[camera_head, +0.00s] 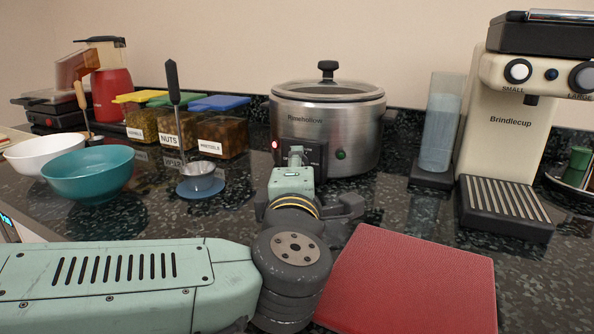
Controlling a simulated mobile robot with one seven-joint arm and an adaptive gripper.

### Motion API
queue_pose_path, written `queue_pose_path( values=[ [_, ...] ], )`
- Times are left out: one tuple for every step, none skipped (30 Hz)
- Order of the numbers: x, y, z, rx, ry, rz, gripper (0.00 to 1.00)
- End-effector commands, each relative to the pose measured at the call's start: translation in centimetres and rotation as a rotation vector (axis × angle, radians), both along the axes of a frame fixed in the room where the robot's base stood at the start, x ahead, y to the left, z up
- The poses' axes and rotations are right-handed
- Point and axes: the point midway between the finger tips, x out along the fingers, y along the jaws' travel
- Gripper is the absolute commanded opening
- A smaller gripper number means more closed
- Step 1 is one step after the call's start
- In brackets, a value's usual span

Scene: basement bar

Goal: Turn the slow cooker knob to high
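The slow cooker (345,115) is a round brushed-steel pot with a glass lid and a black lid knob. It stands upright at the back middle of the counter. A dark control panel (314,152) is on its front, with a red light at the left and a green round piece (340,154) at the right. My gripper (295,157) is at the front of this panel, seen from behind. My own wrist hides most of the fingers, and I cannot make out the control knob, its setting, or whether the gripper touches it.
A red board (407,280) lies in front, right of my arm. A cream coffee machine (515,115) and a clear tank (440,122) stand at the right.

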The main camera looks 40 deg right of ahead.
Motion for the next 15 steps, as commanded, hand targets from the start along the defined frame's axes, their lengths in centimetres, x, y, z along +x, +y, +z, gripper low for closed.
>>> queue_pose_path(
  values=[
    [0.0,0.0,-0.02,0.0,0.0,0.0,0.38],
    [0.0,0.01,-0.03,0.001,0.001,0.0,0.4],
    [0.0,0.02,-0.05,0.001,0.001,0.001,0.43],
    [0.01,0.03,-0.06,0.001,0.001,0.001,0.45],
    [0.01,0.03,-0.06,0.001,0.001,0.001,0.47],
    [0.01,0.04,-0.08,0.001,0.002,0.001,0.48],
    [0.01,0.04,-0.08,0.001,0.002,0.001,0.48],
    [0.02,0.04,-0.09,0.001,0.002,0.002,0.48],
    [0.02,0.04,-0.1,0.001,0.002,0.002,0.48],
    [0.02,0.05,-0.1,0.001,0.002,0.002,0.48],
    [0.02,0.05,-0.1,0.001,0.002,0.002,0.48],
    [0.03,0.06,-0.11,0.001,0.002,0.002,0.48],
    [0.03,0.06,-0.11,0.001,0.002,0.002,0.48],
    [0.03,0.06,-0.11,0.001,0.002,0.002,0.48],
    [0.03,0.06,-0.12,0.001,0.002,0.002,0.48]
  ],
)
